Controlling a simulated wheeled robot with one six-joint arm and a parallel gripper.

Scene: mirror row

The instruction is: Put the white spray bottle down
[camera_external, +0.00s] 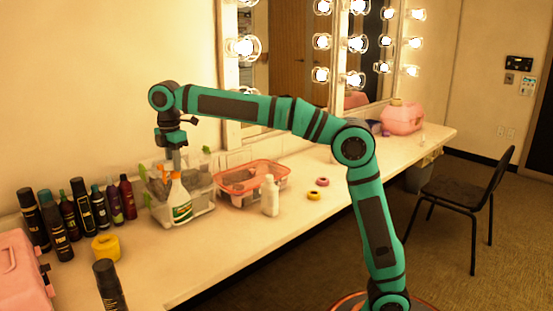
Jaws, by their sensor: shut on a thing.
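The white spray bottle (179,201) has an orange and green label and is upright. My gripper (175,165) points down from above and is shut on the top of the spray bottle. The bottle overlaps the front of a clear bin (203,205) in this view. I cannot tell whether its base touches the counter or hangs just above it. The bottle's top is partly hidden by my gripper.
The white counter (236,240) runs along the mirrors. An orange-rimmed basket (243,188), a plain white bottle (270,196) and two tape rolls (318,188) stand to the right. Several dark bottles (83,205), a yellow roll (106,247) and a pink case (22,274) are left.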

